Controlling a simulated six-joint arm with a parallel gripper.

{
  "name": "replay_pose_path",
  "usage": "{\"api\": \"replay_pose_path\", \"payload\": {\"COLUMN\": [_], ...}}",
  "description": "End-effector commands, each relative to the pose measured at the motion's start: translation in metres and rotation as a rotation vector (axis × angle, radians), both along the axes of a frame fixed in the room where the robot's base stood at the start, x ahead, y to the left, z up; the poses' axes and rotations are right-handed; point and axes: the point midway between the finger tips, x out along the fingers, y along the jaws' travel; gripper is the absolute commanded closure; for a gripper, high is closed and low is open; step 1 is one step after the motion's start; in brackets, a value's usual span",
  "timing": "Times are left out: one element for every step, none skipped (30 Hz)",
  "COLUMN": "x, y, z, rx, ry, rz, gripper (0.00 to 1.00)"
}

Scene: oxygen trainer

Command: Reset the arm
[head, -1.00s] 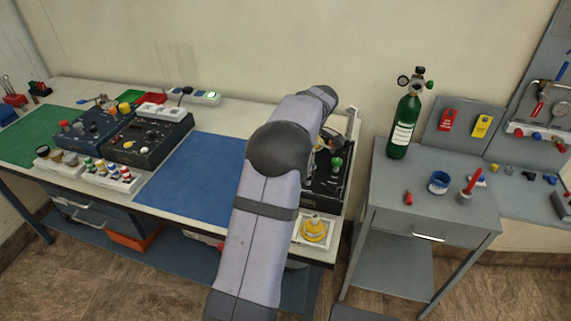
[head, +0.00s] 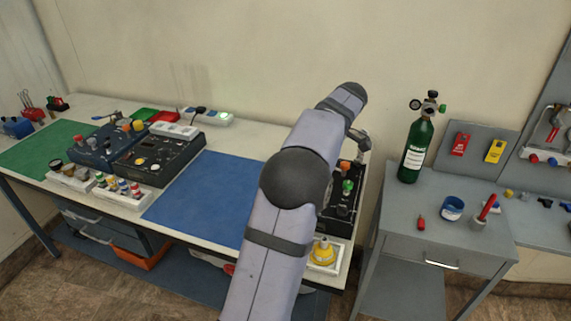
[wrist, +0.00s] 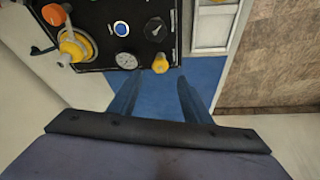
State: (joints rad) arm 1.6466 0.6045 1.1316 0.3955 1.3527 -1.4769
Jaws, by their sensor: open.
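My gripper (wrist: 154,90) shows in the wrist view with its two dark fingers apart and nothing between them. It points toward the blue mat, near the edge of a black trainer panel (wrist: 101,52). The panel has a yellow knob, a gauge, a blue button and a black dial. In the head view my arm reaches up across the right part of the bench, and my gripper is hidden there. My arm partly covers the black trainer unit (head: 341,218) at the bench's right end.
The blue mat (head: 196,196) is clear. Two dark control boxes (head: 157,152) stand left of it. A green oxygen cylinder (head: 419,142) stands on the grey side cabinet (head: 405,205), with a blue cup (head: 452,208) and a red marker (head: 487,207). A yellow fitting (head: 323,252) sits at the bench's front right.

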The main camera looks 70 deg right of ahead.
Motion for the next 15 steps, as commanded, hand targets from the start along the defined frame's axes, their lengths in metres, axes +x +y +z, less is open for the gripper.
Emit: {"api": "replay_pose_path", "payload": {"x": [0.0,0.0,0.0,0.0,0.003,0.008,0.013,0.019,0.03,0.039,0.05,0.067,0.08,0.094,0.113], "y": [0.0,0.0,0.0,0.0,0.001,0.003,0.005,0.007,0.012,0.017,0.022,0.031,0.039,0.048,0.063], "z": [0.0,0.0,0.0,0.0,0.0,-0.001,-0.001,-0.002,-0.002,-0.003,-0.005,-0.006,-0.008,-0.01,-0.013], "rx": [0.0,0.0,0.0,0.0,0.002,0.006,0.01,0.015,0.023,0.031,0.04,0.052,0.064,0.074,0.089], "ry": [0.0,0.0,0.0,0.0,0.001,0.003,0.004,0.007,0.011,0.015,0.02,0.028,0.036,0.044,0.058], "rz": [0.0,0.0,0.0,0.0,0.002,0.003,0.006,0.008,0.012,0.015,0.018,0.022,0.026,0.031,0.036], "gripper": [0.56,0.56,0.56,0.56,0.56,0.56,0.56,0.56,0.56,0.56,0.56,0.56,0.56,0.56,0.56]}}
